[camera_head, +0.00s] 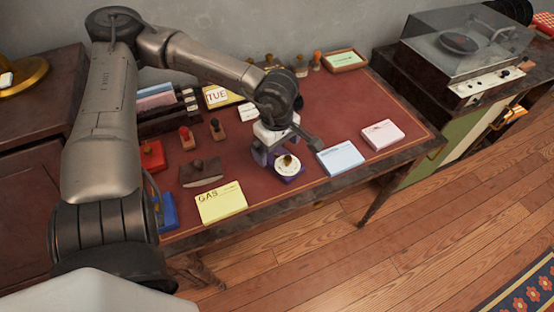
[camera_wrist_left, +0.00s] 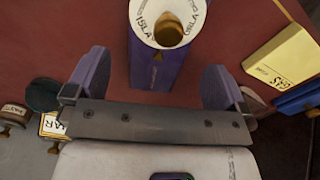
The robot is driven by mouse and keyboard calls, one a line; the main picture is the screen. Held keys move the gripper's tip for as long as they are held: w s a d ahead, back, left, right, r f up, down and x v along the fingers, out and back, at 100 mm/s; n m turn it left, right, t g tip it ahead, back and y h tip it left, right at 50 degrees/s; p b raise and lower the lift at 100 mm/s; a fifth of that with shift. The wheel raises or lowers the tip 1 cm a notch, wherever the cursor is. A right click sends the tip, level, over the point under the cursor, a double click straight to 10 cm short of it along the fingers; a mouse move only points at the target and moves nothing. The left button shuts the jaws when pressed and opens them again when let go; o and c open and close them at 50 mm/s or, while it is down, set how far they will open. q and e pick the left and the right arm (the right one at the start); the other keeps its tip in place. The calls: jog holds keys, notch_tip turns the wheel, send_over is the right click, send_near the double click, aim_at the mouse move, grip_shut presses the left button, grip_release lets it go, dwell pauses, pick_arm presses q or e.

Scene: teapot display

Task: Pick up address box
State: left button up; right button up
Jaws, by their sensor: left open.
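A purple box with a round white lettered top and a brass knob, which looks like the address box (camera_head: 289,166), stands on the red desk top near its front edge. It also shows at the top of the left wrist view (camera_wrist_left: 157,65), where its white top reads "ISLA" and more. My left gripper (camera_head: 277,153) is directly beside it on the desk's back side. In the left wrist view, the two purple fingers (camera_wrist_left: 155,84) are wide apart and empty, with the box just ahead of the gap between them. My right gripper is out of view.
Yellow "GAS" paper stack (camera_head: 221,203), blue stack (camera_head: 340,157) and pink stack (camera_head: 382,135) lie along the front of the desk (camera_head: 350,99). A rocker blotter (camera_head: 201,172) and several stamps (camera_head: 187,138) stand left. A record player (camera_head: 460,50) stands right.

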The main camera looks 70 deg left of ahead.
aim_at(277, 156)
pick_arm(q)
jog(key=shift+f+b, duration=0.55)
jog(key=shift+f, duration=1.05)
jog(key=shift+c, duration=0.2)
jog(key=c, duration=1.1)
jog(key=shift+r, duration=0.1)
